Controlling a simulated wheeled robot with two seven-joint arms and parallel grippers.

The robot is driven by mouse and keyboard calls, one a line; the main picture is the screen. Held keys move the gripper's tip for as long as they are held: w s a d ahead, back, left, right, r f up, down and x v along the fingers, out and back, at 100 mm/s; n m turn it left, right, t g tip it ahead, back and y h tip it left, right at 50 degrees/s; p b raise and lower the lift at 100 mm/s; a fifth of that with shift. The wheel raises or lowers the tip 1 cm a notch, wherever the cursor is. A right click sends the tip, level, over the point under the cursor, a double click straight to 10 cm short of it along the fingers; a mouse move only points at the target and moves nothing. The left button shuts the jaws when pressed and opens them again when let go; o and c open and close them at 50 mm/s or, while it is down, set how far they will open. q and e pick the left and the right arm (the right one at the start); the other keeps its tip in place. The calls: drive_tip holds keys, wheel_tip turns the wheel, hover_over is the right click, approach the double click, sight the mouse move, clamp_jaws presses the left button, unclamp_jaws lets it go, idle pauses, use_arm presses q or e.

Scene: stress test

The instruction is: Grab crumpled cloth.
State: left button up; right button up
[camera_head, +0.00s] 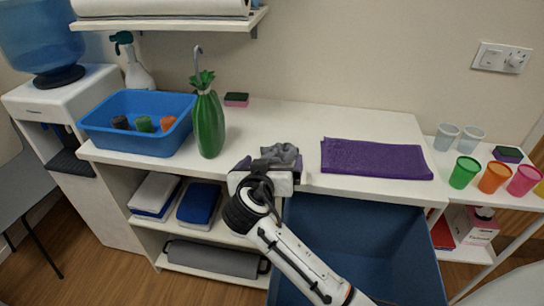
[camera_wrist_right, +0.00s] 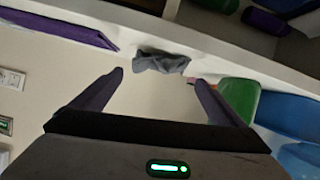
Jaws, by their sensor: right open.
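The crumpled cloth is a small grey heap (camera_head: 282,152) on the white counter, near its front edge and left of the folded purple towel. It also shows in the wrist view as a grey crumpled cloth (camera_wrist_right: 163,61), just beyond the fingertips. My right gripper (camera_head: 270,162) is at the counter's front edge, right by the cloth, and hides part of it. In the wrist view the right gripper's dark fingers (camera_wrist_right: 159,80) are spread wide, with nothing held between them. My left gripper is not in view.
The folded purple towel (camera_head: 375,159) lies to the right. A green vase (camera_head: 209,124) stands to the left, beside a blue basin (camera_head: 137,107). A green-and-pink sponge (camera_head: 236,100) lies at the back. A dark blue bin (camera_head: 365,250) is below the counter. The counter behind the cloth is clear.

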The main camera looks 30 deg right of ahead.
sight(277, 154)
drive_tip(key=shift+o, duration=0.4)
drive_tip(key=shift+x, duration=0.85)
drive_tip(key=shift+w+d+f+b, duration=0.25)
drive_tip(key=shift+w+d+b, duration=0.05)
drive_tip(key=shift+w+b, duration=0.2)
drive_tip(key=b+x, duration=0.2)
drive_tip(key=x, duration=0.3)
drive_tip(key=shift+s+d+r+b, duration=0.1)
drive_tip(key=shift+b, duration=0.2)
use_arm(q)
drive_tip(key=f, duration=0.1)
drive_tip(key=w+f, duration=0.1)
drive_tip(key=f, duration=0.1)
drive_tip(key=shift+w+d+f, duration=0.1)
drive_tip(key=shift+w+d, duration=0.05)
use_arm(e)
drive_tip(key=shift+r, duration=0.1)
drive_tip(key=shift+c, duration=0.3)
